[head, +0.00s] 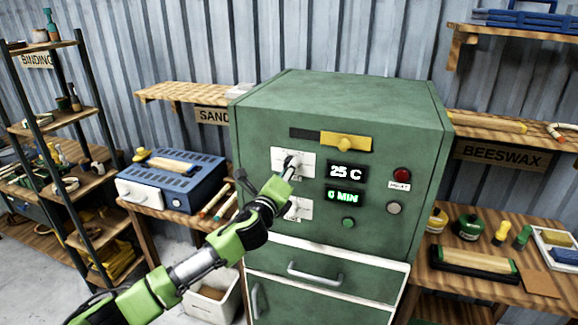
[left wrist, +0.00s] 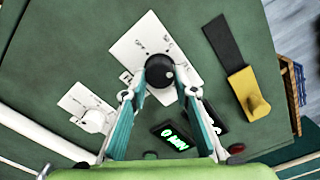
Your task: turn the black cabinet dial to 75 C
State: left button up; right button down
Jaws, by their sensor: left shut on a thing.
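The green cabinet (head: 345,105) stands in the middle of the head view. Its black dial (left wrist: 158,70) sits on a white marked plate (left wrist: 125,50), the upper of two plates. My left gripper (head: 291,168) reaches up from the lower left and hides most of the dial in the head view. In the left wrist view its two fingers (left wrist: 157,84) are closed on the dial, one on each side. The temperature display (head: 346,172) reads 25 C. My right gripper is not in view.
Below are a white-plated second dial (left wrist: 93,120), a 0 MIN display (head: 344,196) and a green button (head: 348,223). A yellow slider handle (head: 346,142) is above. A red lamp (head: 401,174) and grey button (head: 393,208) are at right. A blue box (head: 178,178) stands left.

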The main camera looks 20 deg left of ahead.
pick_arm(q)
jog(key=shift+m+p, duration=0.45)
jog(key=shift+m, duration=0.55)
jog(key=shift+f, duration=0.1)
jog(key=o, duration=1.1)
jog(key=s, duration=1.2)
jog(key=shift+a, duration=0.25)
